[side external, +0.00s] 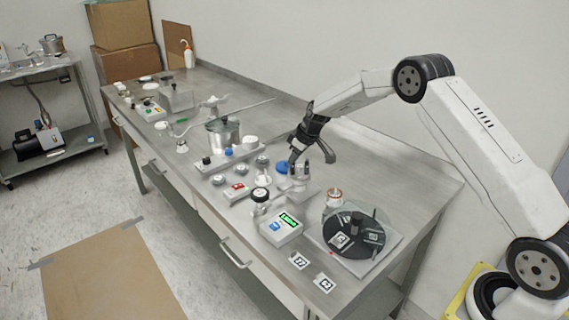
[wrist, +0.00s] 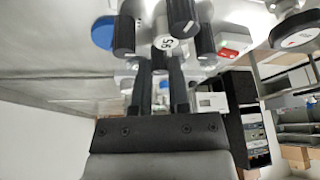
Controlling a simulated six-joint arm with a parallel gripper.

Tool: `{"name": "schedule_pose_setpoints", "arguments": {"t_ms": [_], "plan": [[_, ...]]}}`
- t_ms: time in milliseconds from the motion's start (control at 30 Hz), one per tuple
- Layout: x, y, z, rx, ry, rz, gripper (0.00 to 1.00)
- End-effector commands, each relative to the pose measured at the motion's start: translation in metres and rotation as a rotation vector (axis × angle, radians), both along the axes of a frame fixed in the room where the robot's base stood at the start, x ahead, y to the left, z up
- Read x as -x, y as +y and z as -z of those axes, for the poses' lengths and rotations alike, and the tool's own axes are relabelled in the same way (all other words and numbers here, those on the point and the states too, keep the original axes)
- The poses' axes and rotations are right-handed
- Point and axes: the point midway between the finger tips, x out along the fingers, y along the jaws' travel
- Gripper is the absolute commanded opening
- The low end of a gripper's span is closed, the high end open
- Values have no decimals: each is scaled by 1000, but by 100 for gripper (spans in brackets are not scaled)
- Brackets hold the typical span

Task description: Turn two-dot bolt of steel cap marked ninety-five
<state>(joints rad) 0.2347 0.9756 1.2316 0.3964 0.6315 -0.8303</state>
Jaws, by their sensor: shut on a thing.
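The steel cap marked 95 (wrist: 165,43) shows in the wrist view just beyond my fingers. Dark knob-like bolts (wrist: 205,40) stand around it. In the side external view the small steel fitting with the cap (side external: 299,185) stands on the table right under my gripper (side external: 305,160). In the wrist view my gripper (wrist: 160,72) has both fingers at the cap and is shut on one of its bolts. The fingers hide the gripped part, and I cannot make out any dots on the bolts.
A white box with a green display (side external: 281,229) stands in front of the cap. A black round turntable (side external: 352,235) is at the right with a copper-coloured part (side external: 333,197) behind it. A blue disc (side external: 283,168) and a steel pot (side external: 224,138) are close by. The table's back right is clear.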

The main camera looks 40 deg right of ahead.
Motion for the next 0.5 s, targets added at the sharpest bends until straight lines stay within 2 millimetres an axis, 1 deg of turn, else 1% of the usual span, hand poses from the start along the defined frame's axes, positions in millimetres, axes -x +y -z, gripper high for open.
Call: {"name": "schedule_pose_setpoints", "arguments": {"t_ms": [267, 500], "plan": [[-1, -3, -1, -3, -7, -190, 0], [-2, -3, -1, -6, -12, -393, 0]]}}
